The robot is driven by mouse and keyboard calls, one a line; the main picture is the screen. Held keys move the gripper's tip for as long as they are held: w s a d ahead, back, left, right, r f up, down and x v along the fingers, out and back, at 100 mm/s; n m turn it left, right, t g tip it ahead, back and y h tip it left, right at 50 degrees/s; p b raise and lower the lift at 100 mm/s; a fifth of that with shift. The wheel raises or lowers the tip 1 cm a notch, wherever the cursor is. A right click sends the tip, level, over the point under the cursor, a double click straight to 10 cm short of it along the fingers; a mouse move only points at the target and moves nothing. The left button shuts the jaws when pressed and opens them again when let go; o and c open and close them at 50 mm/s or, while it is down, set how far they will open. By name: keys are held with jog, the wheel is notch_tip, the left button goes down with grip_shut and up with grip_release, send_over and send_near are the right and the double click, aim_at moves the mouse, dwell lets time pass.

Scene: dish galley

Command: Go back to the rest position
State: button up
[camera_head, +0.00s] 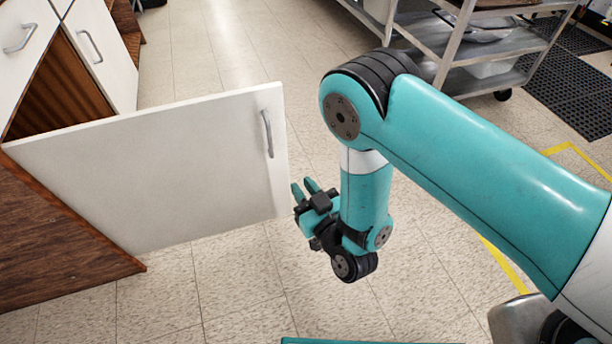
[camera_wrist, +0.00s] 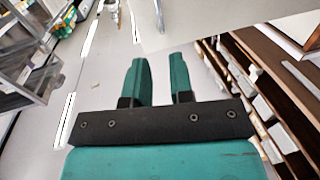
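My gripper (camera_head: 303,190) hangs low over the floor, right beside the free edge of an open white cabinet door (camera_head: 170,170) in the head view. The door is swung out and has a metal handle (camera_head: 267,134) near that edge. In the wrist view, the two teal fingers of my gripper (camera_wrist: 160,62) stand apart with nothing between them. The white door (camera_wrist: 215,22) and its handle (camera_wrist: 158,15) show ahead of and above the fingertips. I cannot tell the exact gap between gripper and door.
A metal shelf cart (camera_head: 460,45) with pans and tubs stands at the back right, near a black mat (camera_head: 575,95). Wooden cabinets (camera_head: 60,240) with white doors line the left. Tiled floor (camera_head: 220,50) is clear behind the open door.

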jog(key=w+a+r+g, duration=0.3)
jog(key=w+r+g, duration=0.15)
jog(key=r, duration=0.45)
jog(key=s+d+r+g, duration=0.1)
jog(key=d+r+g, duration=0.25)
jog(key=r, duration=0.55)
jog(key=s+d+r+g+h, duration=0.3)
jog(key=s+d+r, duration=0.3)
jog(key=s+d, duration=0.3)
jog(key=s+d+r+g+h, duration=0.3)
jog(key=s+d+r+g, duration=0.15)
jog(key=s+d, duration=0.45)
notch_tip(320, 180, up, 24)
jog(key=s+p, duration=0.1)
jog(key=p, duration=2.2)
jog(key=shift+s+a, duration=0.2)
jog(key=shift+a, duration=0.25)
jog(key=shift+t, duration=0.25)
